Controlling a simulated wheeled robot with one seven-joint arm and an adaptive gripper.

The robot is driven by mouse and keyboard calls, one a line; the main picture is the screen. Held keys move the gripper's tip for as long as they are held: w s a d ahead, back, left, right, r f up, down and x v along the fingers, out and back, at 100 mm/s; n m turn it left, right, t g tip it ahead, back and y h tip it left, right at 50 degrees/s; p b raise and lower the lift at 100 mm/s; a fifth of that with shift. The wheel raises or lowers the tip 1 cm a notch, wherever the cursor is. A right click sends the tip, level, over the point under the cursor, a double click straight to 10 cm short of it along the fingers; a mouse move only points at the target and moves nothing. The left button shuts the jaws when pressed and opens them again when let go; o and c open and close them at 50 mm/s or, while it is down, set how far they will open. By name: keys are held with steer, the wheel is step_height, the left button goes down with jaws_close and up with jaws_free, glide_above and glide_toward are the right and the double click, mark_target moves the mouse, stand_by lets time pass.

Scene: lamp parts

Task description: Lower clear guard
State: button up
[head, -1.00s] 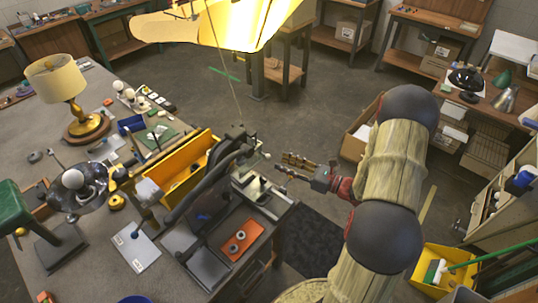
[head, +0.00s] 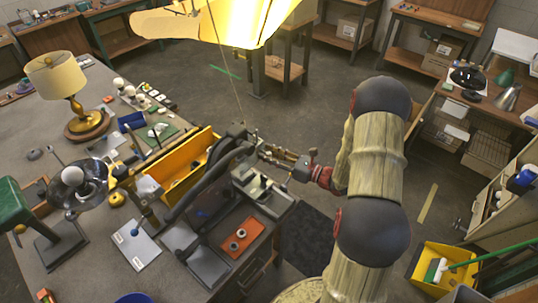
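A small bench machine (head: 262,192) with a grey metal body stands at the right edge of the workbench. I cannot pick out a clear guard on it for certain; clear material is too faint at this size. My gripper (head: 264,153) comes in from the right, level with the upper part of the machine. Its fingertips are next to the machine's back upper end, by a dark upright part. I cannot tell whether they touch it, nor how far apart the fingers are.
A yellow bin (head: 190,170) and a black curved arm (head: 207,180) are left of the machine. An orange tray (head: 241,240) lies in front of it. A bright lampshade (head: 235,22) hangs above. A lamp (head: 62,85) stands at left. Open floor lies behind.

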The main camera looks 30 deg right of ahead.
steer(key=c, duration=0.6)
jaws_close()
